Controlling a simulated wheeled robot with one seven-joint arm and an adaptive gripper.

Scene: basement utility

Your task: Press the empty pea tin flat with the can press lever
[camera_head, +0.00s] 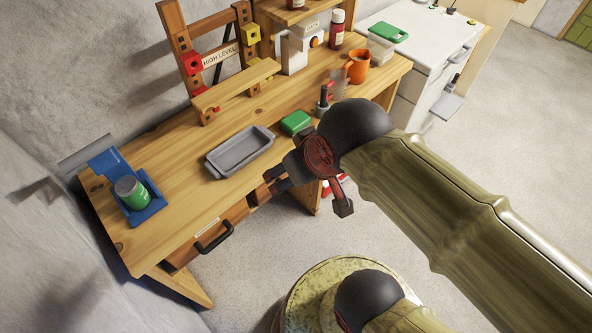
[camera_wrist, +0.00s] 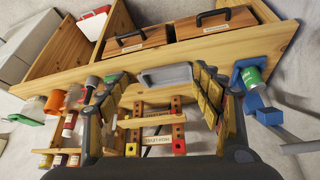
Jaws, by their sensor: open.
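The pea tin (camera_head: 132,194), green with a grey metal end, stands in the blue can press (camera_head: 152,211) at the left end of the workbench. The grey press lever (camera_head: 86,153) sticks out to the left at the press's back. In the wrist view the tin (camera_wrist: 251,77), the press (camera_wrist: 254,101) and the lever (camera_wrist: 284,133) are at the right edge. My gripper (camera_wrist: 160,78) is open and empty, its fingers spread apart. In the head view it is above the bench's front edge, well to the right of the press and touching nothing there.
A grey tray (camera_head: 240,152) lies between the press and a green box (camera_head: 296,123). A wooden frame (camera_head: 226,57) stands at the back. An orange mug (camera_head: 358,66) is farther right. A drawer with a black handle (camera_head: 213,237) is under the bench. The bench between press and tray is clear.

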